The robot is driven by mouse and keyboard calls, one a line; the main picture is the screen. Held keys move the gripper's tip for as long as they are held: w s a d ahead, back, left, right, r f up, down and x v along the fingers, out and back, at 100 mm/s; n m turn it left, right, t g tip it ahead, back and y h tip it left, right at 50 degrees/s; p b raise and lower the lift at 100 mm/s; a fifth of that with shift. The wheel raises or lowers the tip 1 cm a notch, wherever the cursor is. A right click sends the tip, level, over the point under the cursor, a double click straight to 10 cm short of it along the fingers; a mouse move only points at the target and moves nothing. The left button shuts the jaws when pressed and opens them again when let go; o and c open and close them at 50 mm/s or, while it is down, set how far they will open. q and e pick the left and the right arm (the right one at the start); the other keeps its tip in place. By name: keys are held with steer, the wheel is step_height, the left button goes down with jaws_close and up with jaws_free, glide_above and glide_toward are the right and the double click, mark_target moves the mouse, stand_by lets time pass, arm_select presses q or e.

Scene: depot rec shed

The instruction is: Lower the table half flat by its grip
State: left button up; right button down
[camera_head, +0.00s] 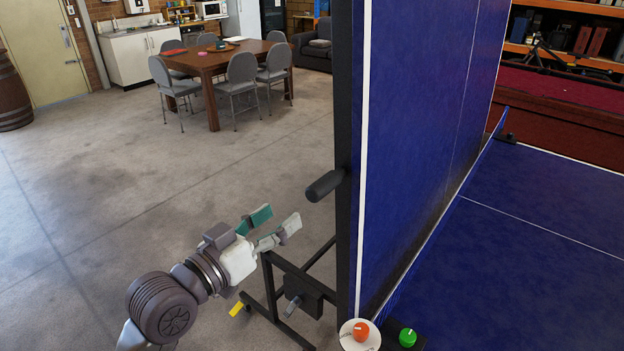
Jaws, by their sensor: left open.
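The blue table half (410,130) stands upright, with a white edge line and a dark frame along its left side. Its black grip (325,186) sticks out to the left from that frame. The other table half (540,215) lies flat at the right, with the net (440,225) along the join. My left gripper (273,224) is open and empty, below and left of the grip and apart from it. Its fingers point up and to the right. My right gripper is not in view.
The black undercarriage (300,280) with a yellow pedal (236,309) stands below the upright half. A wooden table (215,62) with grey chairs is far back. The floor at left is clear.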

mark_target(321, 186)
arm_select(q)
steer(key=p+x, duration=0.3)
steer(key=x, duration=0.8)
steer(key=shift+w+d, duration=0.15)
steer(key=shift+w, duration=0.05)
steer(key=shift+w+d+p, duration=0.35)
steer(key=shift+w, duration=0.15)
steer(key=shift+f, duration=0.1)
jaws_close()
